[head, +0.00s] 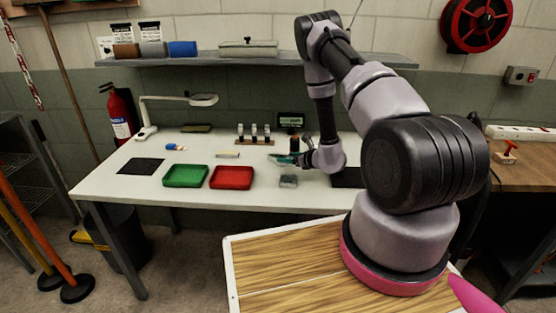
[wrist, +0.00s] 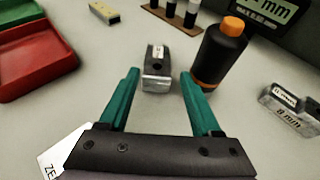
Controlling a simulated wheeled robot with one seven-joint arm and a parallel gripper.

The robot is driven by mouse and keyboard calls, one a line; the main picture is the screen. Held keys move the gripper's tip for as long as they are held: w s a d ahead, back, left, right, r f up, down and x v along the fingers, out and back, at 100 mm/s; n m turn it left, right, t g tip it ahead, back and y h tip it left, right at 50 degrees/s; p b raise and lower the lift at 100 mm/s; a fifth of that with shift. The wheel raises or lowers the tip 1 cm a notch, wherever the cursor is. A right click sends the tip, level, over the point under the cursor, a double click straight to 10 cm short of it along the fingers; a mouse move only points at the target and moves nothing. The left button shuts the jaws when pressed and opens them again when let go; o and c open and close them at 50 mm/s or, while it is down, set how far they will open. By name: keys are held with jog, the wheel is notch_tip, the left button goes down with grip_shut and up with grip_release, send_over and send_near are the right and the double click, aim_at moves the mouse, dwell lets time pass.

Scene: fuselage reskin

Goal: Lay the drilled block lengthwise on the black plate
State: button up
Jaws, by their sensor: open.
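In the wrist view, a small grey metal block (wrist: 156,70) with a dark hole in its top, apparently the drilled block, stands on the bench just beyond and between my fingertips. My gripper (wrist: 158,78) is open, its two teal fingers apart with nothing held between them. In the head view my gripper (head: 287,159) is low over the bench; I cannot make out the block there. A flat black plate (head: 140,166) lies at the bench's left end. Another dark flat surface (head: 347,178) shows partly behind my arm; I cannot tell what it is.
A black bottle with orange cap (wrist: 224,52) stands close right of the block. A labelled metal block (wrist: 290,108) is farther right. A green tray (head: 185,176), red tray (head: 231,177), yellowish block (head: 227,155) and vial rack (head: 254,141) are left of my gripper. A grey item (head: 288,181) sits in front.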

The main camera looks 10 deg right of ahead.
aim_at(280, 156)
jog(key=x, duration=0.5)
jog(key=shift+w+a, duration=0.1)
jog(key=shift+a, duration=0.15)
jog(key=shift+r, duration=0.1)
grip_shut()
